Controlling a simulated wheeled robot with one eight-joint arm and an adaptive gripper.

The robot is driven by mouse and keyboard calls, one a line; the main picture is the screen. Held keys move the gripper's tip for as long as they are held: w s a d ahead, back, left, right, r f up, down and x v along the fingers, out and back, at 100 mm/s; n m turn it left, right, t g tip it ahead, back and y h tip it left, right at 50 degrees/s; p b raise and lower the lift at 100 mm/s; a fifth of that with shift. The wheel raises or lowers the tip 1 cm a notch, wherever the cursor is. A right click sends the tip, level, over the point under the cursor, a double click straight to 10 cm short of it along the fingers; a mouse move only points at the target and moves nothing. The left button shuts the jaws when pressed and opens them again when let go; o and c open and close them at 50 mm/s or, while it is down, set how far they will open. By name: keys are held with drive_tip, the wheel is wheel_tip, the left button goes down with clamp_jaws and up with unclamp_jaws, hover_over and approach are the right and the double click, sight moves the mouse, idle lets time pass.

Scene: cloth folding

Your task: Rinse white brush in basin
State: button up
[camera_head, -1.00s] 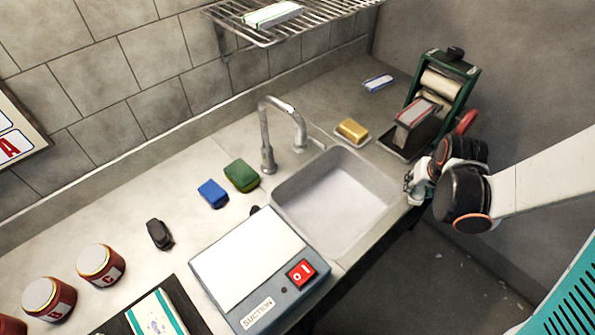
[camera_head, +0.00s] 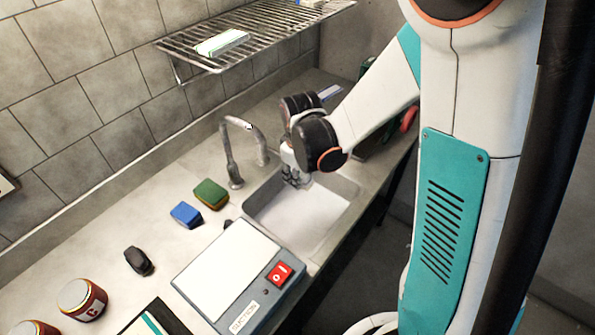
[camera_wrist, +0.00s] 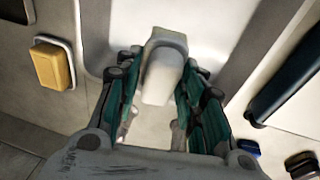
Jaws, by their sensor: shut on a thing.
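My gripper (camera_head: 297,183) points down over the basin (camera_head: 300,218), near its back side. In the wrist view its fingers (camera_wrist: 152,122) are shut on a pale block-like thing, which I take to be the white brush (camera_wrist: 163,78). The brush sits between the fingers, above the pale floor of the basin. In the head view the gripper hides the brush, and I cannot tell whether it touches the basin floor.
The tap (camera_head: 232,160) stands just left of the gripper. A green sponge (camera_head: 211,194), a blue block (camera_head: 186,214) and a grey device with a red switch (camera_head: 235,275) lie left of the basin. A yellow bar (camera_wrist: 52,66) lies beside it. A wire shelf (camera_head: 255,38) hangs above.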

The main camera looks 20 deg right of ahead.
wheel_tip(320, 180, down, 11)
drive_tip(key=b, duration=0.9)
drive_tip(key=shift+f, duration=0.2)
drive_tip(key=shift+r, duration=0.15)
drive_tip(key=shift+r+p, duration=3.75)
drive_tip(key=shift+r, duration=1.4)
drive_tip(key=shift+r, duration=0.15)
drive_tip(key=shift+r+p, duration=1.45)
drive_tip(key=shift+r, duration=0.45)
drive_tip(key=shift+f, duration=0.15)
